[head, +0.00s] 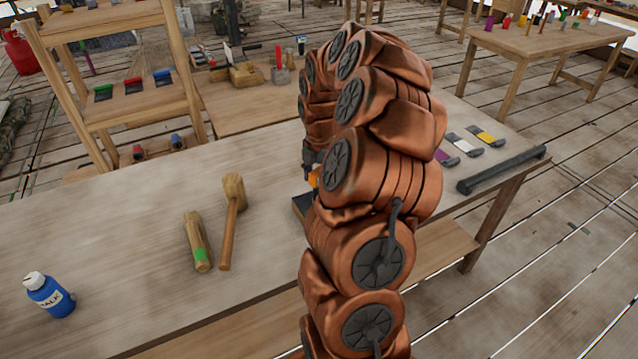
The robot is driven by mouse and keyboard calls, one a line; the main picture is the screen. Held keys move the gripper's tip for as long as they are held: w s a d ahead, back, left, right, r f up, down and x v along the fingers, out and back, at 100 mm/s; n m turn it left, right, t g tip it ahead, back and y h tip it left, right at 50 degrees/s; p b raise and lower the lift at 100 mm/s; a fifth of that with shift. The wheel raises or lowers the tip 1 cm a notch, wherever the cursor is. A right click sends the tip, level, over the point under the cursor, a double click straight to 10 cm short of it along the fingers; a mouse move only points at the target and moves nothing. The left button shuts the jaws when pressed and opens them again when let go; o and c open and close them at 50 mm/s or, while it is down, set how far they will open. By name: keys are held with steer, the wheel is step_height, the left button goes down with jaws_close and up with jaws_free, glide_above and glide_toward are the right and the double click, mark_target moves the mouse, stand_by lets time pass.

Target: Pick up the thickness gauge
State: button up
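I cannot make out a thickness gauge for certain in the head view. My copper-coloured arm rises through the middle and curls over the workbench (110,232), hiding part of its top. A small dark part, possibly of my gripper (310,160), shows at the arm's left edge; its fingers are hidden, so I cannot tell whether it is open or shut. Just below it are a small orange piece (314,178) and the corner of a dark flat object (301,206) on the bench, mostly hidden behind my arm.
A wooden mallet (232,205), a green-marked wooden piece (197,242) and a blue chalk bottle (49,294) lie or stand on the left. Purple, white (464,144) and yellow (487,138) pieces and a dark bar (502,169) lie on the right.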

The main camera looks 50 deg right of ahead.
steer(key=shift+f, duration=0.2)
jaws_close()
stand_by(0.5)
